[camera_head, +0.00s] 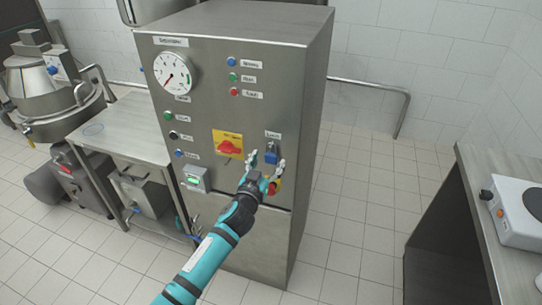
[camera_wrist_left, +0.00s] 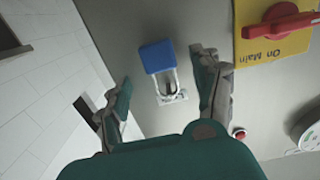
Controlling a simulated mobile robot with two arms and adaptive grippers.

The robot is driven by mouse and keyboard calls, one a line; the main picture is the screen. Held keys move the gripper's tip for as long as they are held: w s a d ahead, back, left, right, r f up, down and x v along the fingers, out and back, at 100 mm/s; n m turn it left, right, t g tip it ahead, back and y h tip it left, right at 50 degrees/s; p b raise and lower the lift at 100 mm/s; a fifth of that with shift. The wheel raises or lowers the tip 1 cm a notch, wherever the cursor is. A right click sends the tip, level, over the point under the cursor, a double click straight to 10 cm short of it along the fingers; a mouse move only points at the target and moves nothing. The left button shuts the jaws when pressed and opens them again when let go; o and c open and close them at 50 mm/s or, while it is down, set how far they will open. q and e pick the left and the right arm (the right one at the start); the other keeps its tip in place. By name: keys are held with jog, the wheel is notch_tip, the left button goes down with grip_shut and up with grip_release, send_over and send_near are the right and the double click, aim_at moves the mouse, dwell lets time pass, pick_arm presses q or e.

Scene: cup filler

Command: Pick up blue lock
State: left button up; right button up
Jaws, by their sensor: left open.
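The blue lock (camera_head: 271,157) hangs on the front of the steel cabinet (camera_head: 262,215), under a small label at its right side. In the left wrist view the blue lock (camera_wrist_left: 157,56) shows its blue body and a pale metal shackle. My left gripper (camera_head: 267,163) is in front of the cabinet at the lock. In the left wrist view the fingers of the left gripper (camera_wrist_left: 162,70) are open, one on each side of the lock, with visible gaps. The lock is not held. My right gripper is not in view.
A red rotary switch on a yellow plate (camera_head: 228,143) is left of the lock. A gauge (camera_head: 173,71) and several coloured buttons are higher up. A steel table (camera_head: 120,130) stands left. A counter (camera_head: 500,200) with a white device (camera_head: 515,211) stands right. The floor between is clear.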

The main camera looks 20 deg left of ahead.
aim_at(270, 157)
pick_arm(q)
jog(key=shift+w+f, duration=0.1)
jog(key=shift+w, duration=1.4)
jog(key=c, duration=1.3)
